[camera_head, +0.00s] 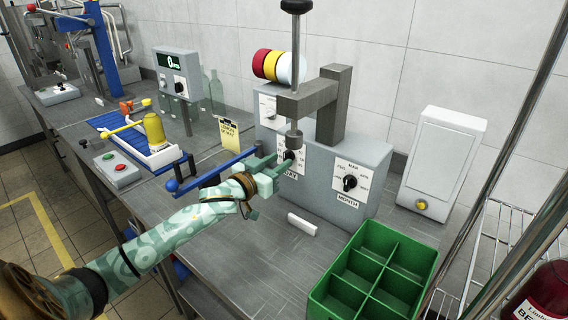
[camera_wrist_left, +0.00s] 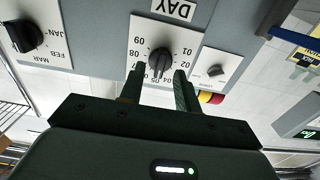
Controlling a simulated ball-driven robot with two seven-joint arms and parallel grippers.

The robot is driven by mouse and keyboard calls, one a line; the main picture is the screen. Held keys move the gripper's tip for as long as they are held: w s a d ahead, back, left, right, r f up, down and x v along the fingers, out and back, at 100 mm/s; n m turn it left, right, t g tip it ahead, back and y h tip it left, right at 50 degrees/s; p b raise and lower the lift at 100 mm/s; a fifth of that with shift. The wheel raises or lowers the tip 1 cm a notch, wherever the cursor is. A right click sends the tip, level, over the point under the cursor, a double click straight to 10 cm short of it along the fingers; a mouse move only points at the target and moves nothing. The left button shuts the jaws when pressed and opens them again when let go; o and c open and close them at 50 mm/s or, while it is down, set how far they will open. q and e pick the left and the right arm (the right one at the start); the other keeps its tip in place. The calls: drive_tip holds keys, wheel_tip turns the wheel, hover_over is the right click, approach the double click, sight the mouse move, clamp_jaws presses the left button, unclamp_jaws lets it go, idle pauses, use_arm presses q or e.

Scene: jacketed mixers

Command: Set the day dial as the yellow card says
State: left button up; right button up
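The day dial (camera_head: 290,157) is a black knob on a white plate on the grey machine's front. In the left wrist view the day dial (camera_wrist_left: 160,60) appears upside down among printed numbers; its exact setting is too small to read surely. My left gripper (camera_head: 279,166) is at the dial. In the wrist view its fingers (camera_wrist_left: 160,78) are apart on either side of the knob's near part, with gaps visible; I cannot tell contact. The yellow card (camera_head: 229,134) hangs on a clip left of the machine, its small writing not surely legible. My right gripper is not in view.
The month dial (camera_head: 349,183) is right of the day dial, and a smaller knob (camera_wrist_left: 215,71) is on its other side. A green divided crate (camera_head: 372,275) stands in front. A white block (camera_head: 302,225) lies on the bench. A blue bar (camera_head: 214,172) runs behind my gripper.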

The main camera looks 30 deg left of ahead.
sight(287, 157)
use_arm(q)
drive_tip(key=shift+w+d, duration=0.1)
drive_tip(key=shift+w, duration=1.2)
clamp_jaws()
drive_tip(key=shift+r+m+p, duration=0.2)
drive_tip(key=shift+m+p, duration=0.75)
drive_tip(key=shift+m, duration=0.35)
drive_tip(key=shift+d+f+m+p, duration=0.1)
drive_tip(key=shift+f+m+p, duration=0.1)
drive_tip(key=shift+m+p, duration=1.05)
drive_tip(key=shift+m+b, duration=0.35)
drive_tip(key=shift+m, duration=0.2)
